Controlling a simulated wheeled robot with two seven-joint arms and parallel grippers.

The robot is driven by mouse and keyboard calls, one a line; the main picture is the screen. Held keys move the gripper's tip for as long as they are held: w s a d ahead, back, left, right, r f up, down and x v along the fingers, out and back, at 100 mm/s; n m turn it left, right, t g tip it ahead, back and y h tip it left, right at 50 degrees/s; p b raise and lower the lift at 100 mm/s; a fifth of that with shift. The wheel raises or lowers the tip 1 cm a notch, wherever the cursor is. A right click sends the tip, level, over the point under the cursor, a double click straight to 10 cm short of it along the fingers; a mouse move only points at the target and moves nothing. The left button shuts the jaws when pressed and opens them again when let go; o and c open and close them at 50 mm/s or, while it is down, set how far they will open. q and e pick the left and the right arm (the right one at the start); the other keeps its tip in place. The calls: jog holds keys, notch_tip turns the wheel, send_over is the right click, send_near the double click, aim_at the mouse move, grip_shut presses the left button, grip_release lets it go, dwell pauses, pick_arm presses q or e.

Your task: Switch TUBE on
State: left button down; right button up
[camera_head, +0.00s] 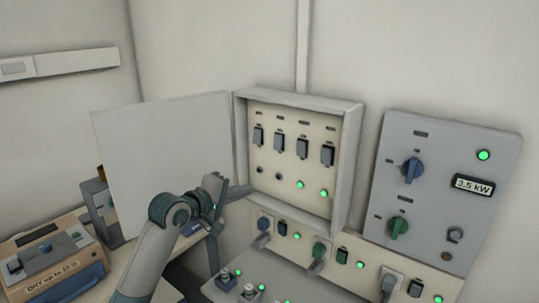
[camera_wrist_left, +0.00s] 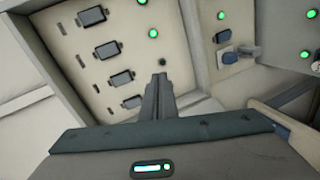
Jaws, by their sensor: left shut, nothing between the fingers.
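An open wall box (camera_head: 352,165) holds a row of several dark switches. The leftmost (camera_head: 258,136) and second (camera_head: 278,140) have dark lamps below; the third (camera_head: 302,148) and fourth (camera_head: 327,155) have green lamps. The labels are too small to read, so I cannot tell which switch is TUBE. My left gripper (camera_head: 246,190) is shut and empty near the box's lower left corner, below the leftmost switch. In the left wrist view its fingers (camera_wrist_left: 161,84) point toward the panel beside a dark lamp (camera_wrist_left: 162,62); contact cannot be told. My right gripper is out of view.
The box's door (camera_head: 165,150) stands open to the left, behind my left arm. Below are sockets with plugs (camera_head: 319,252) and green lamps. A grey panel with rotary knobs (camera_head: 412,170) is at right. A brown device (camera_head: 52,262) sits at lower left.

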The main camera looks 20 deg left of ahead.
pick_arm(q)
notch_tip(320, 180, up, 8)
jog(key=w+a+n+t, duration=0.1)
jog(key=w, duration=0.1)
jog(key=shift+w+a+n+h, duration=0.2)
jog(key=shift+a+n+h, duration=0.2)
jog(key=shift+w, duration=0.1)
jog(key=p, duration=0.6)
send_near(276, 149)
jog(key=x, duration=0.5)
jog(key=shift+r, duration=0.2)
jog(key=shift+x, duration=0.8)
jog(key=shift+f, duration=0.15)
